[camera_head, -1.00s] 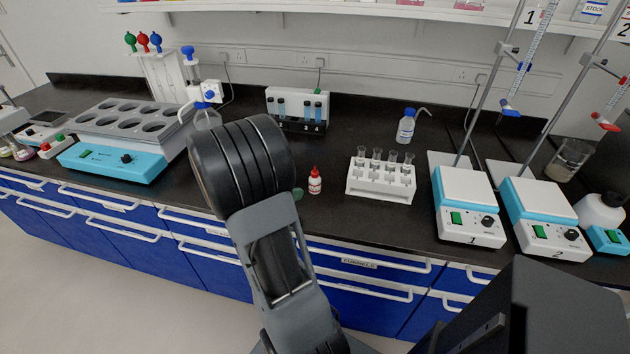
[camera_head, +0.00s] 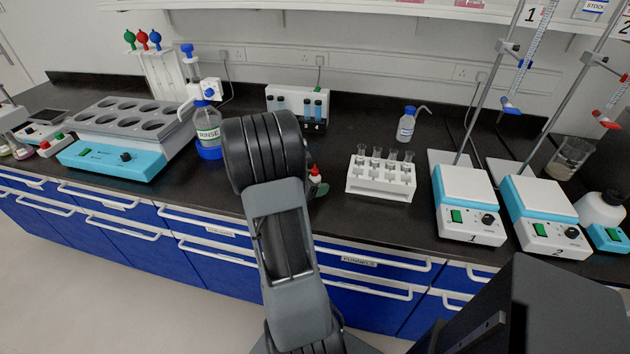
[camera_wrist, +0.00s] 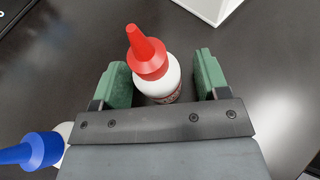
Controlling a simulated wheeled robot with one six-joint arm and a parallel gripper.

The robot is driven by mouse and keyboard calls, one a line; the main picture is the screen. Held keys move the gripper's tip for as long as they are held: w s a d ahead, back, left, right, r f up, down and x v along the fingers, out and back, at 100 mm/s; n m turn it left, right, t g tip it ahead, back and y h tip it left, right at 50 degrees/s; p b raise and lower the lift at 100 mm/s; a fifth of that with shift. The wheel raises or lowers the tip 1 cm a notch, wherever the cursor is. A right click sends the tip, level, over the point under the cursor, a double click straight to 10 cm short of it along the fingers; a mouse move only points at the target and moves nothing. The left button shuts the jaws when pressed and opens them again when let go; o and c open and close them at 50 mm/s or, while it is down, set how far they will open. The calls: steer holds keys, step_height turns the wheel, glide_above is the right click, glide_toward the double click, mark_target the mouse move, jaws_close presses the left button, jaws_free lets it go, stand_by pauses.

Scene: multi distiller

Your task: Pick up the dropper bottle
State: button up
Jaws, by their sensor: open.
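The dropper bottle (camera_wrist: 158,84) is small and white with a red pointed cap, and stands on the black bench. In the wrist view it lies between the two green fingers of my gripper (camera_wrist: 160,80), with a gap visible on the right side and a narrow one on the left. The gripper is open. In the head view the red tip of the dropper bottle (camera_head: 315,170) shows just right of my arm, and most of its body is hidden. One green finger shows beside it there.
A white rack (camera_head: 381,181) with several glass tubes stands to the right. A blue-capped bottle (camera_head: 406,127) is behind the rack. Two stirrer plates stand right.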

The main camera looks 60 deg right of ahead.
steer(key=c, duration=0.8)
steer(key=shift+r, duration=0.1)
